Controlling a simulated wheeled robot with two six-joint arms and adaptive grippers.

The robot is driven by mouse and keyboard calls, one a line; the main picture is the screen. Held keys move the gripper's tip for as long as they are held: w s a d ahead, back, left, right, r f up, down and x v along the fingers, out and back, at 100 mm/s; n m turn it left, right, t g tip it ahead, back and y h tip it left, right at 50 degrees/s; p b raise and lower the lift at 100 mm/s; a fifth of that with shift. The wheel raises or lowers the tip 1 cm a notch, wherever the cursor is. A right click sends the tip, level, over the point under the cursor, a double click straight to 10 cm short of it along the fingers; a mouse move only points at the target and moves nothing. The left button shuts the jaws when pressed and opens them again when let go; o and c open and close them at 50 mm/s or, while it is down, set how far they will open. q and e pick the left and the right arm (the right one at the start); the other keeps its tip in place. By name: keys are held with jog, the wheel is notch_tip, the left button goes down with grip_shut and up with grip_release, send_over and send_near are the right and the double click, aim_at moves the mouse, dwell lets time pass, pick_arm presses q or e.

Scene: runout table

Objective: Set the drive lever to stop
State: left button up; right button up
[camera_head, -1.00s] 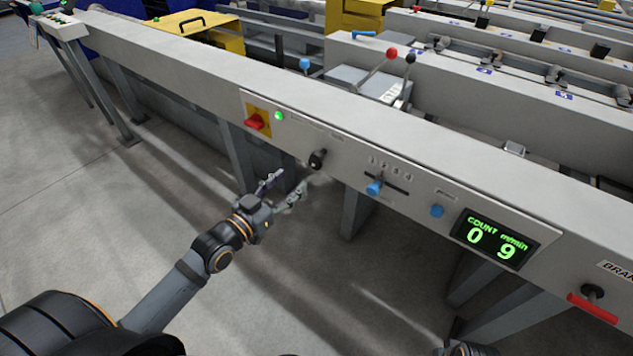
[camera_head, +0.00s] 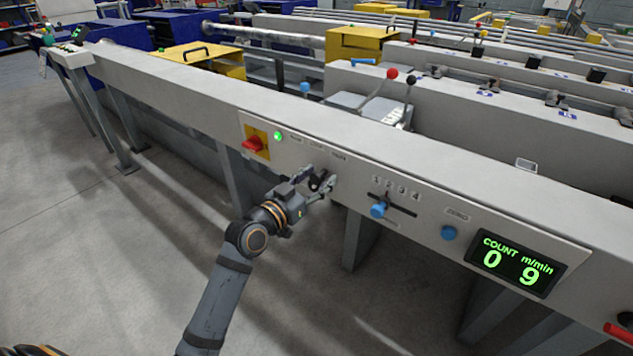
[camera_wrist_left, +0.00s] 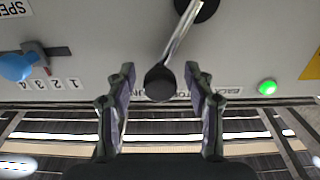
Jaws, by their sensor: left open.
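The drive lever (camera_head: 319,183) is a short metal arm with a black knob on the long grey control panel. In the left wrist view the lever (camera_wrist_left: 178,38) runs from a dark round pivot to its black knob, near partly covered lettering. My left gripper (camera_head: 316,178) is open at the lever. In the left wrist view the open gripper (camera_wrist_left: 160,75) has one finger on each side of the knob, with gaps visible. The exact lever setting cannot be read. My right gripper is not in view.
Left of the lever are a red rotary switch (camera_head: 254,144) and a lit green lamp (camera_head: 278,136). To its right are a blue slider knob (camera_head: 379,210), a blue button (camera_head: 449,233) and a green display (camera_head: 516,265). Open floor lies in front.

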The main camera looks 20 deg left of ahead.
pick_arm(q)
grip_shut()
dwell(0.3)
jog(key=a+n+p, duration=0.1)
jog(key=a+r+n+p, duration=0.1)
jog(key=n, duration=0.1)
jog(key=w+n+p, duration=0.1)
jog(key=p, duration=0.1)
jog(key=shift+a+r, duration=0.15)
jog(key=shift+a, duration=0.25)
jog(key=shift+w+a+f+n, duration=0.2)
jog(key=shift+a+n, duration=0.15)
jog(key=shift+n, duration=0.45)
jog(key=shift+s, duration=0.1)
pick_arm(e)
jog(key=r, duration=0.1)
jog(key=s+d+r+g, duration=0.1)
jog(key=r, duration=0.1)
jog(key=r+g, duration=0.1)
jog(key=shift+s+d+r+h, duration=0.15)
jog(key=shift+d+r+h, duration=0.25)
pick_arm(q)
grip_release()
